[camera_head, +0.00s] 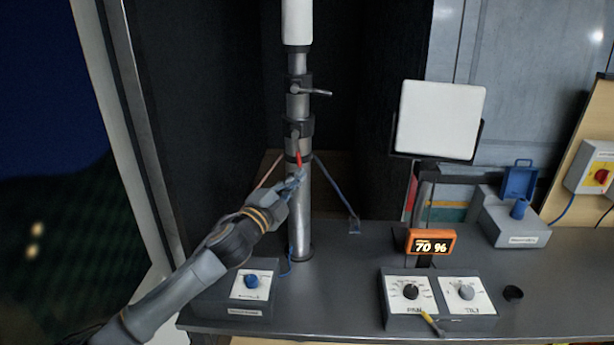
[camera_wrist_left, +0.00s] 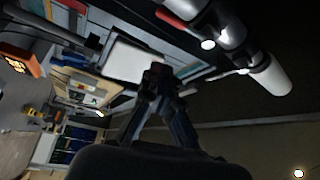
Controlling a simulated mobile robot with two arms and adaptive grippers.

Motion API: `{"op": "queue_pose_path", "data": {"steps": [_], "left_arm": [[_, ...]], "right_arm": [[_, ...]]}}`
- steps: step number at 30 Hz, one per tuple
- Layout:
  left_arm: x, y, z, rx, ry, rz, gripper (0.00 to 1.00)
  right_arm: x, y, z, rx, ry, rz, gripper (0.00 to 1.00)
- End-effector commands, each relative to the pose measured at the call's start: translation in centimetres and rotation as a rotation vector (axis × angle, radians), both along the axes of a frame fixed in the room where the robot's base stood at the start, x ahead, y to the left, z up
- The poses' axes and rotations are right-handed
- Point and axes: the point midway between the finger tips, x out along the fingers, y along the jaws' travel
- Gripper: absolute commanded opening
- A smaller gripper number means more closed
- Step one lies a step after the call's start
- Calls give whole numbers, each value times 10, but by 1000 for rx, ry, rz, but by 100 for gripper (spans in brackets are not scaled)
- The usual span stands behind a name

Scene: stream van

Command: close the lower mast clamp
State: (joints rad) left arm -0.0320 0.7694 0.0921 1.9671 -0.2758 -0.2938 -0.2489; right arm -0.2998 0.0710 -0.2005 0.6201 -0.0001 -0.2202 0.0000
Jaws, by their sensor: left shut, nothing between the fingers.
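The grey telescopic mast (camera_head: 300,225) stands upright on the bench in the head view. Its lower clamp is a dark collar with a red lever (camera_head: 299,159); the red lever also shows at the top of the left wrist view (camera_wrist_left: 172,18). A higher collar (camera_head: 297,86) has a grey lever pointing right. My left gripper (camera_head: 299,175) is shut and empty, in front of the mast just below the red lever. In the left wrist view its fingertips (camera_wrist_left: 158,74) meet and the lever is apart from them. Whether they touch the mast cannot be told.
A grey box with a blue knob (camera_head: 251,282) sits under my left arm. To the right are the pan and tilt box (camera_head: 437,297), an orange 70 % display (camera_head: 431,242) and a white panel (camera_head: 439,119). Thin stays slope down beside the mast.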

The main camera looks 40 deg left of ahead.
Motion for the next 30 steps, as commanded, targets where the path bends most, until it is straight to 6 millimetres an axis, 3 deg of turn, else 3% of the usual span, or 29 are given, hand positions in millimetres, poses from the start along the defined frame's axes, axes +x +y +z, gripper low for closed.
{"op": "queue_pose_path", "data": {"steps": [3,7,13,26,29,30], "left_arm": [[-13,-1,-3,-2,1,-2,0],[-20,-1,-2,-1,1,0,0],[-21,0,0,-1,-1,0,0],[-21,-1,-1,-3,1,0,0],[-24,-4,-16,-43,32,13,0],[-27,-7,-29,-78,62,26,0]], "right_arm": [[0,9,-6,11,0,2,40],[0,0,-7,1,0,4,40],[0,-14,-6,-17,0,3,40],[0,-11,-7,-14,0,2,40],[0,-7,-7,-8,0,0,40],[0,-5,-7,-5,1,0,40]]}}
